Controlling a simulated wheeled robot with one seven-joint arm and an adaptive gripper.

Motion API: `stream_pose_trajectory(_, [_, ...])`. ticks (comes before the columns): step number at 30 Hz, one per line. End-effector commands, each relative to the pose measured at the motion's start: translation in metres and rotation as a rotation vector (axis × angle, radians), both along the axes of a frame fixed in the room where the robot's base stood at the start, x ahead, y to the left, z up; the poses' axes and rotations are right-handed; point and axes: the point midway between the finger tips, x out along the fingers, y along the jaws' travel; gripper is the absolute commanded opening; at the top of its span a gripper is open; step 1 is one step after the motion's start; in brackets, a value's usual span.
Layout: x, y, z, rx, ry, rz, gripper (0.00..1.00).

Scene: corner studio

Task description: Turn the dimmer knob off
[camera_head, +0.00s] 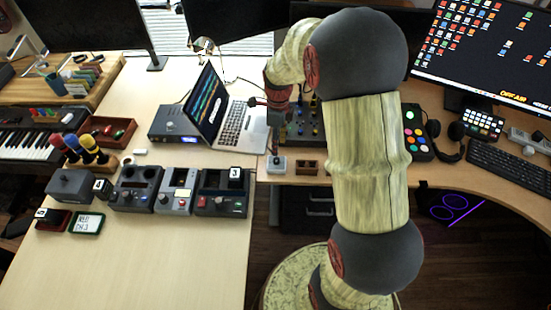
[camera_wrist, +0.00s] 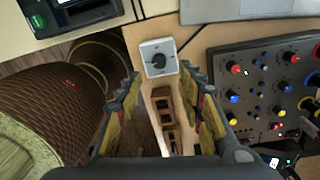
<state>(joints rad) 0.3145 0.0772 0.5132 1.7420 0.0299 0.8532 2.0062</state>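The dimmer is a small white square box with a round dark knob (camera_wrist: 158,60) on top, seen in the wrist view just beyond my fingertips. In the head view the dimmer box (camera_head: 276,164) sits near the desk's front edge, left of a small wooden block. My gripper (camera_wrist: 160,82) is open, with its two fingers apart and nothing held between them. It points down over the desk, and the knob lies near the gap between the fingertips, not visibly touched. In the head view my gripper (camera_head: 276,118) is small and partly hidden.
A slotted wooden block (camera_wrist: 165,112) lies between my fingers in the wrist view. A mixer panel (camera_wrist: 265,88) with coloured knobs stands to the right. An open laptop (camera_head: 238,125) stands left of my gripper. Several devices line the left desk.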

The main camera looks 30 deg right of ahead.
Motion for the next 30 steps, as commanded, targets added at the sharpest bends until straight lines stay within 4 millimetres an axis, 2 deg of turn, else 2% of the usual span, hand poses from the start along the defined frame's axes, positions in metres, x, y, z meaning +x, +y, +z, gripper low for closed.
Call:
stream_pose_trajectory(8, [-0.001, 0.001, -0.017, 0.000, 0.003, -0.024, 0.38])
stream_pose_trajectory(18, [-0.003, 0.003, -0.067, -0.001, 0.002, -0.022, 0.38])
stream_pose_trajectory(21, [-0.003, 0.003, -0.076, -0.001, 0.002, -0.022, 0.38])
stream_pose_trajectory(30, [-0.003, 0.003, -0.078, -0.001, 0.001, -0.022, 0.37])
